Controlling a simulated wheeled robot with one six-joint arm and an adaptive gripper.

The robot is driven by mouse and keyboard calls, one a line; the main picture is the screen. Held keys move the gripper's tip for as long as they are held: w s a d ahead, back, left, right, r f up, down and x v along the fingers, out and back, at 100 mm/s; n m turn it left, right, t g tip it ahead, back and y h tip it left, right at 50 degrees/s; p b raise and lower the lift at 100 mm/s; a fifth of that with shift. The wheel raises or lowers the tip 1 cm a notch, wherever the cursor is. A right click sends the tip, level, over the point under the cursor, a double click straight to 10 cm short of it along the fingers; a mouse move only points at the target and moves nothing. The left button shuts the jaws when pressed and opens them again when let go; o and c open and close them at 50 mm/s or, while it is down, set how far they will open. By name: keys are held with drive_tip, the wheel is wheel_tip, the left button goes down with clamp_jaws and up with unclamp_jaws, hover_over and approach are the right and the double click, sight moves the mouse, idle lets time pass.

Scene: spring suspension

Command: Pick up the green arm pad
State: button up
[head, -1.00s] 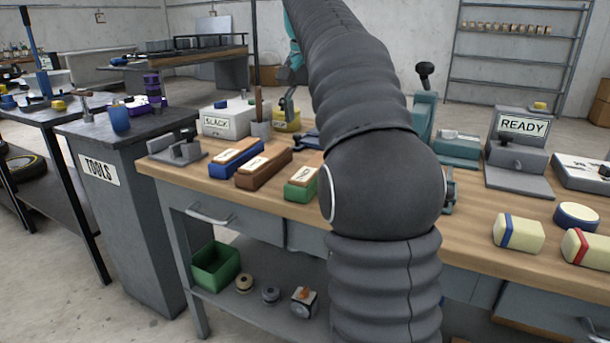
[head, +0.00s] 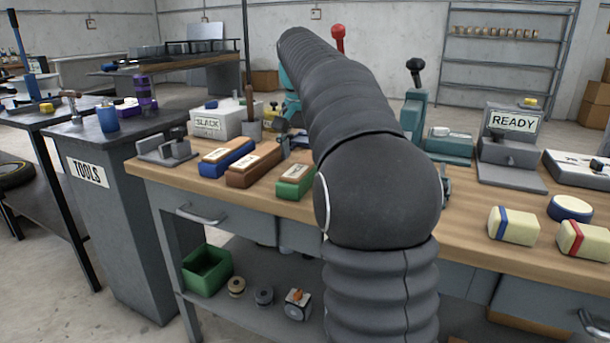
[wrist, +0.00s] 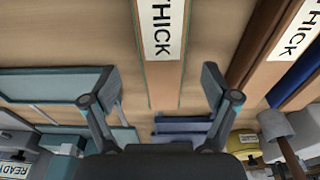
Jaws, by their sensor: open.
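The green arm pad (head: 296,181) is a block with a green base, tan top and white label on the workbench, at the right end of a row of three. My arm partly covers its right side in the head view. In the wrist view the pad (wrist: 172,84), labelled THICK, extends between and beyond my fingers, its green edges showing thinly. My gripper (wrist: 160,82) is open, one finger to each side of the pad, with gaps and no visible contact. In the head view my gripper is mostly hidden behind my arm.
A brown block (head: 254,165) and a blue block (head: 227,158) lie left of the pad. Behind them stand a white SLACK box (head: 222,122) and a grey cup (head: 251,131). Teal fixtures (head: 449,145) and a READY stand (head: 512,150) are to the right.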

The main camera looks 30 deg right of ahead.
drive_tip(key=shift+w+d+f, duration=0.1)
drive_tip(key=shift+w+f, duration=0.05)
drive_tip(key=shift+f, duration=0.75)
drive_tip(key=shift+w+f, duration=0.15)
drive_tip(key=shift+f, duration=0.75)
drive_tip(key=c, duration=1.4)
drive_tip(key=shift+r, duration=0.2)
